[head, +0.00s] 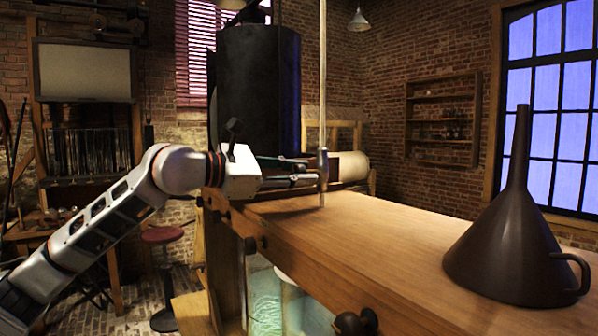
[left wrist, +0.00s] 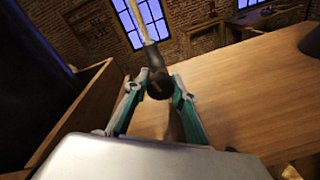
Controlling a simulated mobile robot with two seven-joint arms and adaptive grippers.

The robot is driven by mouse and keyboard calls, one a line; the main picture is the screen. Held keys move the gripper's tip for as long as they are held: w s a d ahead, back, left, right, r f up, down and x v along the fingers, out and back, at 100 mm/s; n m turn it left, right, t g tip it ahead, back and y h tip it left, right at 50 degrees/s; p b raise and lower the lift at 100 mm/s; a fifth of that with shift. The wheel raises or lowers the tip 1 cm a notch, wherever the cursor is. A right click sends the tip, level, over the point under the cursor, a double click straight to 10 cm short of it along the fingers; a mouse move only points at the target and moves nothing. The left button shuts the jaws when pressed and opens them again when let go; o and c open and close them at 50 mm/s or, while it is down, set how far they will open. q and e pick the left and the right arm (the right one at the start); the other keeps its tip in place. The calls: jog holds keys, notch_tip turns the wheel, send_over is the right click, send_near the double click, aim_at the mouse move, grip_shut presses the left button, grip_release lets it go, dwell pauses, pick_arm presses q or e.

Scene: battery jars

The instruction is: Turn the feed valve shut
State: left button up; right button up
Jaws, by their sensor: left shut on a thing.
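The feed valve (head: 323,168) is a small dark body low on a thin vertical pipe (head: 323,80), just above the wooden bench top. In the left wrist view the valve (left wrist: 157,78) sits between my fingertips. My left gripper (head: 314,171) reaches it from the left and is shut on it, with one finger on each side; it also shows in the left wrist view (left wrist: 160,90). The fingers partly cover the valve, and I cannot tell how far it is turned. My right gripper is not in view.
A tall black tank (head: 258,90) stands behind my left gripper. A large dark funnel (head: 510,250) stands upside down on the right of the bench top (head: 390,235). Dark knobs (head: 356,322) stick out of the bench front. The bench between pipe and funnel is clear.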

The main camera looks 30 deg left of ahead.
pick_arm(q)
jog(key=shift+m, duration=1.2)
jog(key=shift+f+y, duration=0.1)
jog(key=shift+y, duration=0.2)
jog(key=o, duration=1.1)
jog(key=shift+v, duration=6.05)
jog(key=shift+f, duration=0.1)
